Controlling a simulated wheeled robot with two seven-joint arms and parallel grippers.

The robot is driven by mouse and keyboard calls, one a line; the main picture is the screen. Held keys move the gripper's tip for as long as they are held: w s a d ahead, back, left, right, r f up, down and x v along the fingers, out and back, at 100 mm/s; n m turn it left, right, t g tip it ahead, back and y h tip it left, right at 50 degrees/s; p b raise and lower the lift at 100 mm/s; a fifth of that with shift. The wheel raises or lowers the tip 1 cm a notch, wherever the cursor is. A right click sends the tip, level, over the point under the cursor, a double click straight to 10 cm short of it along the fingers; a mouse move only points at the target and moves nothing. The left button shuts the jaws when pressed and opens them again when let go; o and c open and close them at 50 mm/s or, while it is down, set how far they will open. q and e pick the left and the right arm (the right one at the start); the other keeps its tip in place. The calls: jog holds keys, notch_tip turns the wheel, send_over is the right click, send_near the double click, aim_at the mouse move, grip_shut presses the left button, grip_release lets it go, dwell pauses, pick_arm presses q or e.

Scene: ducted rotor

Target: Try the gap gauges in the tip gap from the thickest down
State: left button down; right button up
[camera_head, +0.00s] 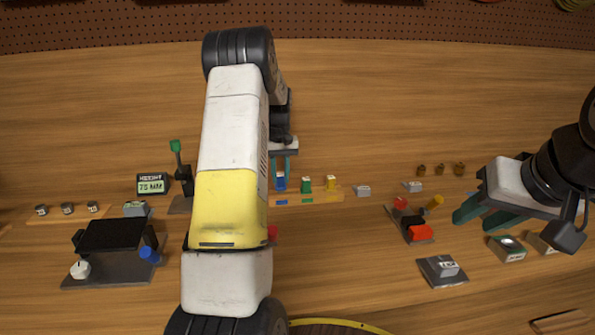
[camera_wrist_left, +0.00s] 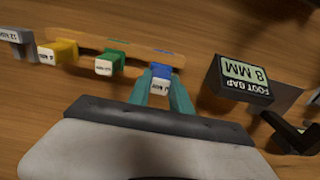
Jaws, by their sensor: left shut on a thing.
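My left gripper (camera_head: 280,173) is shut on the blue gap gauge (camera_head: 280,183). In the left wrist view the blue gauge (camera_wrist_left: 161,79) sits between the teal fingertips (camera_wrist_left: 161,92). It is at the wooden gauge strip (camera_head: 338,196); I cannot tell if it is lifted clear. The green gauge (camera_head: 306,186) and yellow gauge (camera_head: 331,182) stand in a row on the strip to its right. They also show in the left wrist view, green (camera_wrist_left: 110,63) and yellow (camera_wrist_left: 62,50). My right gripper (camera_head: 476,217) is open and empty at the right. My left arm hides the middle of the table.
A height display (camera_head: 152,185) and a dark fixture (camera_head: 110,237) are at the left. A fixture with red and yellow parts (camera_head: 410,222) is right of centre. A yellow ring (camera_head: 345,324) shows at the bottom edge.

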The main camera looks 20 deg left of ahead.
pick_arm(q)
jog(key=shift+f, duration=1.15)
dwell(0.4)
dwell(0.5)
jog(key=c, duration=1.1)
grip_release()
